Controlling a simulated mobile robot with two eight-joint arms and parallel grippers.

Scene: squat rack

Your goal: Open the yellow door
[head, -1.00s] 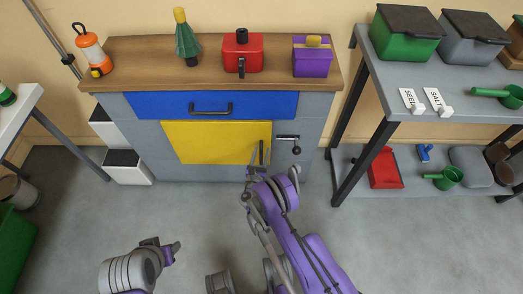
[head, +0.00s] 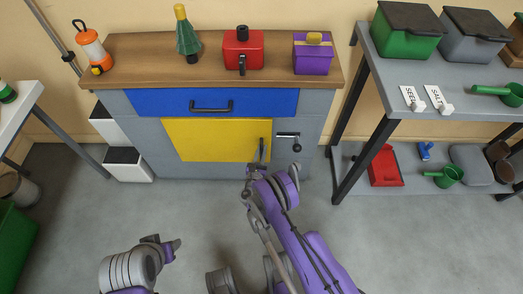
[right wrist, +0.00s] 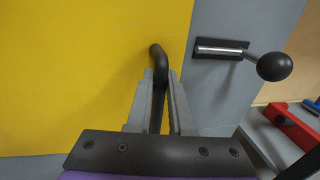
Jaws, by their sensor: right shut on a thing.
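The yellow door (head: 212,139) is in the front of the grey cabinet, under the blue drawer (head: 215,102). It looks shut, with no clear gap at its right edge. Its black upright handle (head: 262,149) is near that edge. My right gripper (right wrist: 161,95) is shut on the handle, one grey finger on each side of it. It also shows in the head view (head: 258,165). A metal lever with a black ball (right wrist: 273,67) is on the grey panel right of the door. My left gripper (head: 172,245) is over the floor at lower left, away from the cabinet; its finger opening is unclear.
A grey shelf table (head: 395,97) stands close on the right. White bins (head: 128,165) are left of the cabinet. Floor before the door is clear except for my arms.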

